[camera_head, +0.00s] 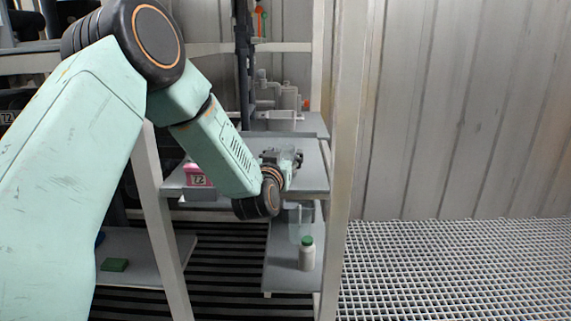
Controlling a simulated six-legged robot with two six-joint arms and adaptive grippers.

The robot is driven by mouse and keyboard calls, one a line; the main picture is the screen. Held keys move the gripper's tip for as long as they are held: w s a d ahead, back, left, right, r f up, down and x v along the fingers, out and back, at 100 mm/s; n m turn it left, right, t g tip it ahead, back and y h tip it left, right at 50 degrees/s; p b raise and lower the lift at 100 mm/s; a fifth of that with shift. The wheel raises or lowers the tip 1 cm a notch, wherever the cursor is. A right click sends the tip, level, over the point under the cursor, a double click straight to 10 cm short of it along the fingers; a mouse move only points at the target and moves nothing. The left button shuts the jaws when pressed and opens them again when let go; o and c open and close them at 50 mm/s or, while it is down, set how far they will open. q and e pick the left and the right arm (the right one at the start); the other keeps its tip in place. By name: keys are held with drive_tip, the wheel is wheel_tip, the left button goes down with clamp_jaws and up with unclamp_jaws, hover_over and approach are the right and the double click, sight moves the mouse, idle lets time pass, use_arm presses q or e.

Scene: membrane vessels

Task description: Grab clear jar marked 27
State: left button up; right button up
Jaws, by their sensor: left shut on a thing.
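My left arm comes in from the left and reaches over the middle shelf of the rack. My left gripper (287,160) is at its end, small and partly hidden by its own wrist. It is shut on a small, see-through, greyish thing that looks like the clear jar; no number can be read on it. I cannot tell whether it touches the shelf. My right gripper is not in view.
A pink box marked 72 (198,176) sits left of my wrist on the middle shelf (311,178). Below stand a clear container (299,222) and a white bottle with a green cap (306,255). A rack post (346,160) stands close on the right.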

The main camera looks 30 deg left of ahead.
use_arm(q)
drive_tip(key=c, duration=0.5)
wheel_tip(320, 180, up, 10)
drive_tip(key=p, duration=0.4)
